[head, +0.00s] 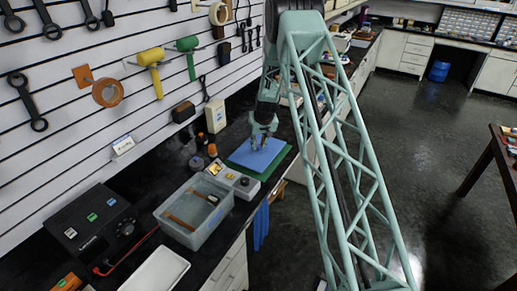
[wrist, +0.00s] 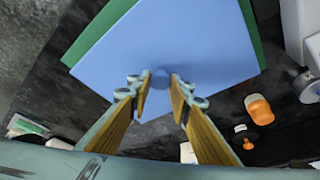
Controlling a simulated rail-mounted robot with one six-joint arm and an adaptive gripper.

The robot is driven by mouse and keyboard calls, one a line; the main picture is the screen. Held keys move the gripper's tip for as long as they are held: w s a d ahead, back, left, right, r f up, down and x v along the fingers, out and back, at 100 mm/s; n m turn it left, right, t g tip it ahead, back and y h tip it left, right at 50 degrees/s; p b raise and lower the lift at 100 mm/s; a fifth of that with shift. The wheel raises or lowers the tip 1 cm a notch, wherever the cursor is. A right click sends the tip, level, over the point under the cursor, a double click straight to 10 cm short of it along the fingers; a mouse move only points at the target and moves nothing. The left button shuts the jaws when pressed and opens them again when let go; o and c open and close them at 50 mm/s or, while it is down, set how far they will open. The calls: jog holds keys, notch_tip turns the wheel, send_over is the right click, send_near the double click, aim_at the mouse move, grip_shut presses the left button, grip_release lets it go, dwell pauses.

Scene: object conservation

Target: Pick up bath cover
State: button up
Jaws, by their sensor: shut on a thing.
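The bath cover looks to be the flat blue sheet (head: 244,160) at the far part of the counter, over a green sheet (head: 274,170). My gripper (head: 259,143) points down at the sheet. I cannot tell whether the sheet is lifted off the green one.
A grey tub (head: 165,213) with brown strips inside stands nearer on the counter. A small device (head: 245,185) with a round knob sits between tub and sheet. A white tray (head: 155,273) and black control box (head: 90,225) are nearer. A tool wall rises at left.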

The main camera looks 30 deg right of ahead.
aim_at(258, 146)
notch_tip(258, 146, up, 7)
jog(key=shift+r+b, duration=0.1)
jog(key=shift+b, duration=0.35)
jog(key=shift+r, duration=0.25)
dwell(0.6)
